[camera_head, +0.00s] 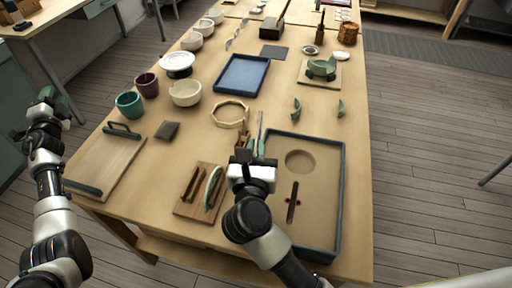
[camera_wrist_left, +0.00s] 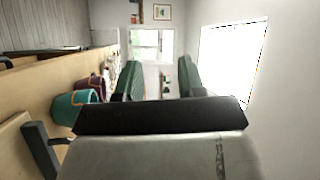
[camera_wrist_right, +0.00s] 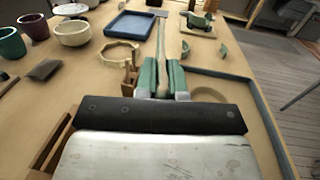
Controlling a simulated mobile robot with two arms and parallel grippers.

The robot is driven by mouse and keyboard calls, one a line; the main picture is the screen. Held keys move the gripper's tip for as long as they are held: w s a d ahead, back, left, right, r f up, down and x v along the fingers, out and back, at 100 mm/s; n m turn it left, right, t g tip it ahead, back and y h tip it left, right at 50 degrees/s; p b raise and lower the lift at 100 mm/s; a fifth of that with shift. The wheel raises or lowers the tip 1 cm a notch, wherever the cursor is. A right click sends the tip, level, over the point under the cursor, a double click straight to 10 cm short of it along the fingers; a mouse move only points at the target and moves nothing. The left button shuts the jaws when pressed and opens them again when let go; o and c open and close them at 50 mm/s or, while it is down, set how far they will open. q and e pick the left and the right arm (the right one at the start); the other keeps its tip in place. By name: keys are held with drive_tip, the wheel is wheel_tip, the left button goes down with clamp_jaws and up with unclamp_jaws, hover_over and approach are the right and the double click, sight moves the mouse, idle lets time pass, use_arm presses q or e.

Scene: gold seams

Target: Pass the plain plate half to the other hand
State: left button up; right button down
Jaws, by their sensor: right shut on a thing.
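My right gripper (camera_head: 250,150) is shut on a thin grey-green piece (camera_head: 260,128), which looks like a plate half seen edge-on. In the right wrist view this piece (camera_wrist_right: 161,55) stands up between the green fingers and points away from me. I cannot tell from its edge whether it is plain. Another pale curved piece (camera_head: 213,184), also like a plate half, stands in a wooden rack (camera_head: 184,208) at the near middle of the table. My left gripper (camera_head: 47,97) is off the table's left side, open and empty; its fingers (camera_wrist_left: 160,82) stand apart in the left wrist view.
A blue-rimmed tray (camera_head: 341,185) lies under and right of my right arm. A wooden board (camera_head: 108,162) with dark handles lies at the near left. Cups, bowls, a blue tray (camera_head: 218,86) and a ring (camera_head: 216,119) stand farther back. Small green shards (camera_head: 296,108) lie right.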

use_arm(q)
drive_tip(key=s+a+f+n+g+y, duration=0.5)
drive_tip(key=s+a+f+n+y, duration=0.2)
drive_tip(key=s+a+f+n, duration=0.45)
drive_tip(key=s+a+f+n+g, duration=0.25)
drive_tip(key=s+a+f, duration=0.25)
drive_tip(key=s+f, duration=0.3)
drive_tip(key=s+d+f+m+g+h, duration=0.1)
drive_tip(key=s+d+f+g+h, duration=0.1)
drive_tip(key=s+d+f, duration=0.45)
drive_tip(key=s+d+f+g+h, duration=0.1)
drive_tip(key=s+d+f+h, duration=0.15)
drive_tip(key=d+f, duration=0.7)
drive_tip(key=s+d+f+m+g+h, duration=0.15)
drive_tip(key=s+d+f, duration=0.3)
drive_tip(key=f, duration=0.65)
drive_tip(key=s+d+f+g+h, duration=0.2)
drive_tip(key=s+d+f, duration=0.4)
drive_tip(key=s+d, duration=0.5)
drive_tip(key=s+d+f+g+h, duration=0.2)
drive_tip(key=s+d+f+g, duration=0.3)
drive_tip(key=s+d, duration=0.7)
drive_tip(key=s, duration=0.5)
drive_tip(key=shift+s+f, duration=0.25)
drive_tip(key=shift+f, duration=0.1)
